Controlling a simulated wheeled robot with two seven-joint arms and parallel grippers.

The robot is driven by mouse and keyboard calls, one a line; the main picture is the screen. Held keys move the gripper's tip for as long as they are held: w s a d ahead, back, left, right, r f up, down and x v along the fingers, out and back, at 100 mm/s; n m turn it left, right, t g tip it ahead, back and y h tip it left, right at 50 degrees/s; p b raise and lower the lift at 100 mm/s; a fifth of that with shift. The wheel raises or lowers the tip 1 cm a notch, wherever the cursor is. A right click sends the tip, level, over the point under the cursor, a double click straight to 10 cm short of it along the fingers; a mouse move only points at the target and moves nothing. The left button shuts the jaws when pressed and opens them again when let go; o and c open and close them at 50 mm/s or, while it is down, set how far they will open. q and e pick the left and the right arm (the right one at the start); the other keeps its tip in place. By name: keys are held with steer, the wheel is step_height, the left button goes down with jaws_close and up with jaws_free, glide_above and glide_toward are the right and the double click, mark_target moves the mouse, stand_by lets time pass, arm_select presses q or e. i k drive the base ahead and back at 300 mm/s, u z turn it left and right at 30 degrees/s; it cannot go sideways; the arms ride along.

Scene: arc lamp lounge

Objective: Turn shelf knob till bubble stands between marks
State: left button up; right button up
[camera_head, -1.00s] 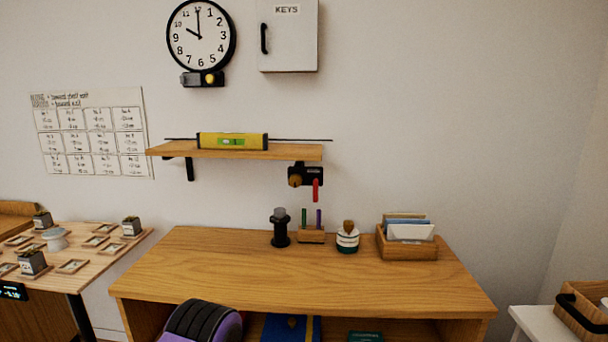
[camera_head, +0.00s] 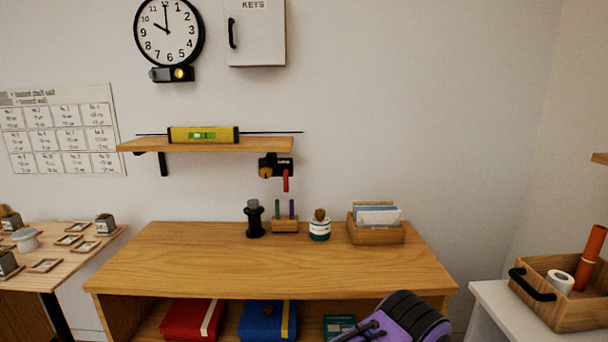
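The wooden shelf (camera_head: 265,146) is on the wall. A yellow spirit level (camera_head: 220,135) lies on it, with a green bubble window (camera_head: 201,135) facing me. The bubble and its marks are too small to read. Under the shelf's right end hangs a black bracket (camera_head: 283,162) with a round wooden knob (camera_head: 265,172) and a red lever (camera_head: 285,183) pointing down. A purple and black part, apparently of my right arm, enters at the bottom right of centre, well below the knob. Its dark end is cut off, so I cannot tell the finger opening. My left gripper is out of view.
A wooden cabinet (camera_head: 260,262) stands below the shelf. On it are a black grinder-like object (camera_head: 254,219), a small peg holder (camera_head: 285,226), a jar (camera_head: 320,227) and a letter box (camera_head: 375,234). A wooden tray (camera_head: 555,318) is at right. The air before the shelf is clear.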

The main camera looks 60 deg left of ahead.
mark_target(266, 172)
steer(key=k, duration=0.85)
steer(key=u, duration=1)
steer(key=i, duration=0.4)
